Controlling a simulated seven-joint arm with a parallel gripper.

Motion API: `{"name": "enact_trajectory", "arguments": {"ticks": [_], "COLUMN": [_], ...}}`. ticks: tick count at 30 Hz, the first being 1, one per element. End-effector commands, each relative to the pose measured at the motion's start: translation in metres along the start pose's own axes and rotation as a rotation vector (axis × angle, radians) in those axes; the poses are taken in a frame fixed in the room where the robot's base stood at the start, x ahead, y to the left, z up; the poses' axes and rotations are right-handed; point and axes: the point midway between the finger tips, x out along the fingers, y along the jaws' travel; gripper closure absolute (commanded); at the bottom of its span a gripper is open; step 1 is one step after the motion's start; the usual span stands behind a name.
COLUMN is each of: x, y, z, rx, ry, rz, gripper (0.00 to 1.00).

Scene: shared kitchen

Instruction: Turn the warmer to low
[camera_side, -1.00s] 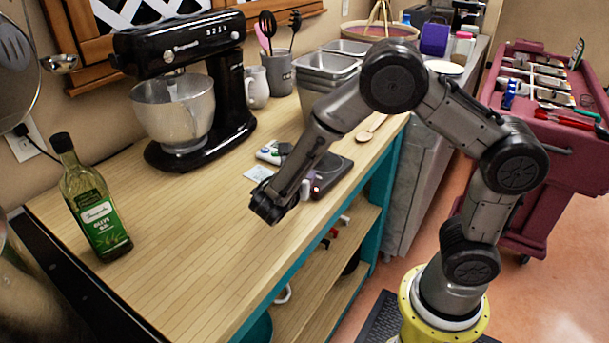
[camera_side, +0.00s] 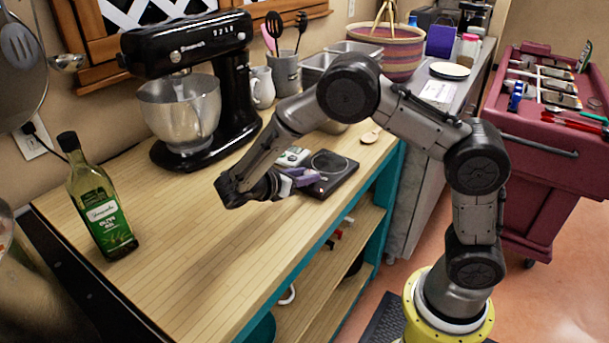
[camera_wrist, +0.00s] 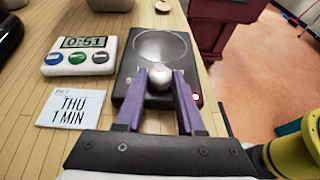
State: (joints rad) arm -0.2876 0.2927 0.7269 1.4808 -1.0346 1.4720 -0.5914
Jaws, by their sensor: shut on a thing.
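The warmer (camera_wrist: 160,45) is a flat dark unit with a round ring on top; it also shows on the counter in the side view (camera_side: 333,168). Its pale silver knob (camera_wrist: 160,98) is at the near end. My gripper (camera_wrist: 160,75) has two purple fingers, one on each side of the knob, shut on it. In the side view my gripper (camera_side: 300,176) reaches in low from the left, its fingers at the warmer's near end. A small red light (camera_wrist: 196,97) glows right of the knob. No pointer mark is legible on the knob.
Left of the warmer are a white timer (camera_wrist: 107,70) reading 0:51 and a card (camera_wrist: 72,108) reading THU 1 MIN. An olive oil bottle (camera_side: 100,207) and black stand mixer (camera_side: 185,42) stand farther left. The front counter (camera_side: 190,255) is clear.

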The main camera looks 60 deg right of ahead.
Motion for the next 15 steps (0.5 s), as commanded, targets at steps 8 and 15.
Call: {"name": "enact_trajectory", "arguments": {"ticks": [8,15], "x": [-0.0003,-0.0001], "y": [0.0011,0.0006], "z": [0.0011,0.0006], "rx": [0.003,0.001], "ry": [0.0,0.0], "rz": [0.004,0.003], "gripper": [0.48,0.32]}}
